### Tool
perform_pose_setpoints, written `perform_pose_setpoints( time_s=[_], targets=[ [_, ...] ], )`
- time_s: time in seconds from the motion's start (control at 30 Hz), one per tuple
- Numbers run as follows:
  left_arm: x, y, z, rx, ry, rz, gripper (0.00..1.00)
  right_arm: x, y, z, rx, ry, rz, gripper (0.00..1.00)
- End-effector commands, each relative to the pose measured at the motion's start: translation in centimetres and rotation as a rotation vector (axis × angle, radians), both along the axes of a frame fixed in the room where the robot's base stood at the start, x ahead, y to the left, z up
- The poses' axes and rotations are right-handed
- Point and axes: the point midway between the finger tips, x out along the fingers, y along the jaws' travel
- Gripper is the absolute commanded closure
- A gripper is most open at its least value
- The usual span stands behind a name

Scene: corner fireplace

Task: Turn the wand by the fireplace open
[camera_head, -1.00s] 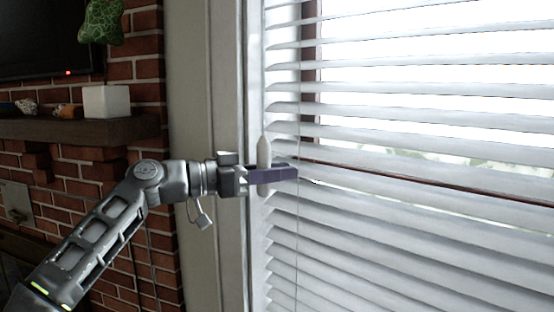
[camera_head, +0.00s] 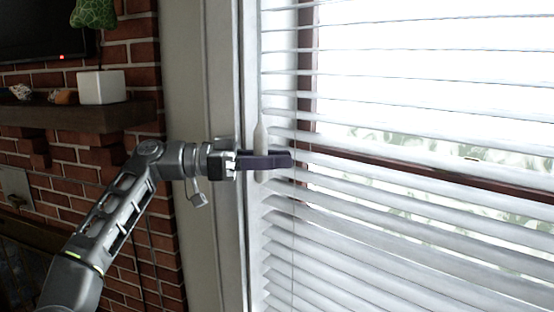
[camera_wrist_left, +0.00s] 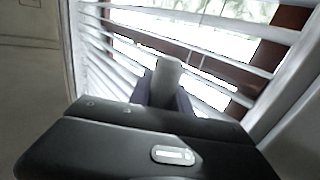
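The slats are tilted so that bright outdoors and some greenery show through the gaps. My right gripper is in neither view.
A brick fireplace wall with a dark mantel (camera_head: 80,113) stands at the left, with a white cube (camera_head: 102,87) on it. A green patterned object (camera_head: 93,12) hangs above. The pale window frame (camera_head: 220,80) runs just left of the blinds.

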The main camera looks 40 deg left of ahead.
Motion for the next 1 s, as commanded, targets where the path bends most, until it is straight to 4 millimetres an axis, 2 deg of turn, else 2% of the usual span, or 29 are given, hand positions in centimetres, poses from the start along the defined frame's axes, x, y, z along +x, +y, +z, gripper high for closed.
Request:
perform_pose_setpoints(
  time_s=[0.03,0.27,0.77,1.0],
  targets=[
    [0.0,0.08,0.09,-0.002,-0.001,0.002,0.73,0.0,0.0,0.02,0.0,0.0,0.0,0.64],
    [-0.01,0.04,0.07,-0.001,-0.001,0.002,0.55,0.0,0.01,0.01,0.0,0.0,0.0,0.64],
    [0.0,0.04,-0.01,0.0,0.0,0.008,0.55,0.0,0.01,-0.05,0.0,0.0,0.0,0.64],
    [0.13,0.22,-0.21,0.001,0.002,0.091,0.55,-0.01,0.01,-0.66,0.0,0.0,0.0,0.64]
  ],
)
